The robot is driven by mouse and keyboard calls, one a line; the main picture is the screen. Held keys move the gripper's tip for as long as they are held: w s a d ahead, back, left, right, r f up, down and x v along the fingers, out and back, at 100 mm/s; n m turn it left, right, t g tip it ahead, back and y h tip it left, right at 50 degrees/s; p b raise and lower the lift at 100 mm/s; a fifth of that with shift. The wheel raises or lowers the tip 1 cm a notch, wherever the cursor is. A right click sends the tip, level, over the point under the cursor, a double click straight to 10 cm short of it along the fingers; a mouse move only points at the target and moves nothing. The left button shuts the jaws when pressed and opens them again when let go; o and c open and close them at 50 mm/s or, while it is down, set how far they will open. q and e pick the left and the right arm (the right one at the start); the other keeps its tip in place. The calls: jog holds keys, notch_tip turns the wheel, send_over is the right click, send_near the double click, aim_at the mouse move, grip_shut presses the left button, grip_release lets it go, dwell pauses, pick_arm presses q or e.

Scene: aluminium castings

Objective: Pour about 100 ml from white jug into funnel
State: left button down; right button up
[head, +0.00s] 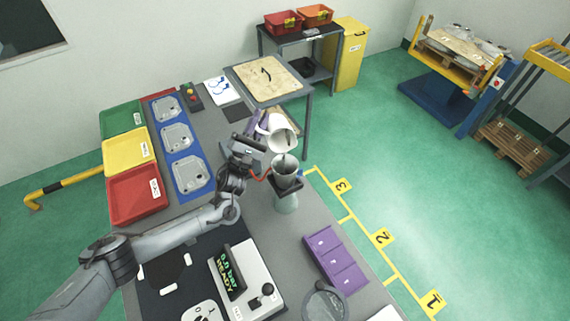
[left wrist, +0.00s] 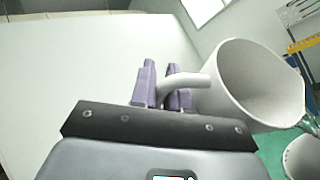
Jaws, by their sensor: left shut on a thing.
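The white jug (head: 283,137) is held above the funnel, tilted with its mouth toward the funnel side. My left gripper (head: 259,127) is shut on its handle; in the left wrist view the purple fingers (left wrist: 164,88) clasp the handle of the jug (left wrist: 250,88). The grey funnel (head: 287,170) stands upright just below the jug, in a dark holder over a pale vessel (head: 286,202). A pale rim (left wrist: 303,157) shows at the lower right of the left wrist view. A glassy patch lies by the jug's lip; I cannot tell whether liquid is flowing. My right gripper is out of view.
A purple compartment box (head: 335,260) and a device with a lit display (head: 245,284) stand at the front. Blue trays with castings (head: 190,176) and red, yellow and green bins (head: 134,194) are at left. A side table (head: 266,80) stands behind the jug.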

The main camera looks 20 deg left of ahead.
pick_arm(q)
jog(key=shift+s+d+r+m+t+h+p, duration=0.35)
jog(key=shift+s+r+m+t+h, duration=0.05)
jog(key=shift+s+m+h, duration=0.1)
jog(key=shift+s+d+r+m+h+p, duration=0.2)
jog(key=shift+m+h+p, duration=0.1)
jog(key=shift+m+h, duration=0.15)
dwell(0.4)
